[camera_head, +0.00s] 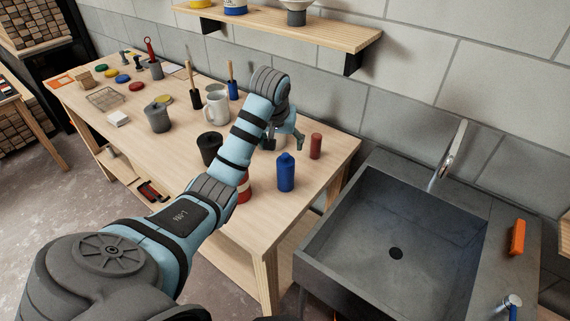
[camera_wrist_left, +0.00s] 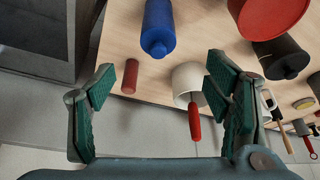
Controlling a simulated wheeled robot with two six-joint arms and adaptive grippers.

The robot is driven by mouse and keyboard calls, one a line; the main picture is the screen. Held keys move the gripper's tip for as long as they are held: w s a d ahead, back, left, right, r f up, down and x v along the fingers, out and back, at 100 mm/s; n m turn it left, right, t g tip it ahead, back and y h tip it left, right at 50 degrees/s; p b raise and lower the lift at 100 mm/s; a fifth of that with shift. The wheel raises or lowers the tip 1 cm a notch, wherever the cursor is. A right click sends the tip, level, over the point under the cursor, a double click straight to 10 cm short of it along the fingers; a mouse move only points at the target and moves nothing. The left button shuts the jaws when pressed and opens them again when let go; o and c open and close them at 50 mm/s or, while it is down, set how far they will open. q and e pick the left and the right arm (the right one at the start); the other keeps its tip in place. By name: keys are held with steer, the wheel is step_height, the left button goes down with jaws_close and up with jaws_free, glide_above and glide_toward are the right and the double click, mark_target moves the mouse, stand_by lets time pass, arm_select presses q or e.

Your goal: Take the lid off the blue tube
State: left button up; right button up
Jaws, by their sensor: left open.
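The blue tube (camera_head: 286,174) stands upright near the right end of the wooden table. Its narrower blue top, which looks like the lid, is in place. The tube also shows in the left wrist view (camera_wrist_left: 158,22), top centre, beyond the fingertips. My left gripper (camera_head: 288,138) is over the table, behind the tube in the head view and apart from it. In the left wrist view its two green-padded fingers (camera_wrist_left: 160,78) are spread wide with nothing gripped. My right gripper is not in view.
A red cylinder (camera_head: 315,146) stands right of the tube. A white cup (camera_wrist_left: 186,78) with a red-handled tool is near the fingers. A red can (camera_head: 243,186) and black container (camera_head: 209,147) stand left. The sink (camera_head: 395,235) lies right; a shelf (camera_head: 300,30) hangs above.

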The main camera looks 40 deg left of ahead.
mark_target(285, 158)
arm_select(q)
steer(key=x, duration=1.3)
steer(key=shift+w+d+p, duration=0.1)
steer(key=shift+p, duration=0.2)
steer(key=c, duration=1.1)
